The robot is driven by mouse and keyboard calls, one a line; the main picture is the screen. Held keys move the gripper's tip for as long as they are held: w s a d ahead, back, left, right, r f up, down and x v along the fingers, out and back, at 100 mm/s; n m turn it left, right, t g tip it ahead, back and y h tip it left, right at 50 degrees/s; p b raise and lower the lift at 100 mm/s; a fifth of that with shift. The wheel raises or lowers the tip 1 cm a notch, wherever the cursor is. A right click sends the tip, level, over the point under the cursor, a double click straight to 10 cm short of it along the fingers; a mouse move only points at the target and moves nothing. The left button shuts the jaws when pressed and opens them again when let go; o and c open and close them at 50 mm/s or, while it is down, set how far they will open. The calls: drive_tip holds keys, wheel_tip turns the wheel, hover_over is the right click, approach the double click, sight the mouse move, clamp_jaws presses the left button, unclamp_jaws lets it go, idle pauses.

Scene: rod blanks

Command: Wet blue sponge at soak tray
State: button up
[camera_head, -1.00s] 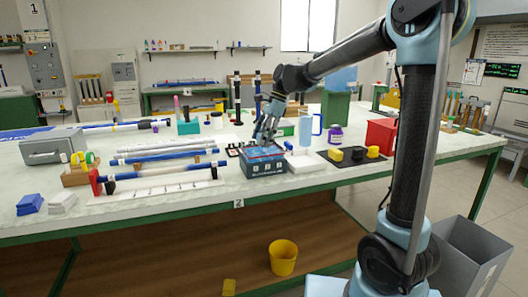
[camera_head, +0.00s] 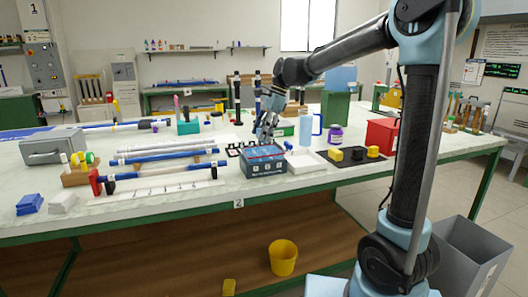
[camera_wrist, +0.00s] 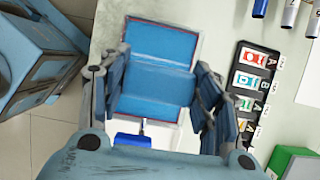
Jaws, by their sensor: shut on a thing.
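My gripper (camera_head: 267,132) is above the back of a blue-grey box (camera_head: 264,167) with pale marks on its front and red lines on top. In the wrist view my gripper (camera_wrist: 158,95) has its fingers either side of a flat blue block, which looks like the blue sponge (camera_wrist: 152,90); it is shut on it. The head view hides the sponge. A grey and red rim (camera_wrist: 165,22) shows beyond the sponge. A shallow white tray (camera_head: 305,166) stands just right of the box. I cannot tell which of the two is the soak tray.
A light-blue jug (camera_head: 306,131), a purple jar (camera_head: 335,134) and a red bin (camera_head: 381,135) stand to the right. A black mat (camera_head: 359,163) holds yellow and black pieces. Rods lie left of the box. Lettered cards (camera_wrist: 250,80) lie close to the gripper.

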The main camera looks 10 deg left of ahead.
drive_tip(key=shift+r, duration=0.15)
drive_tip(key=shift+r, duration=1.9)
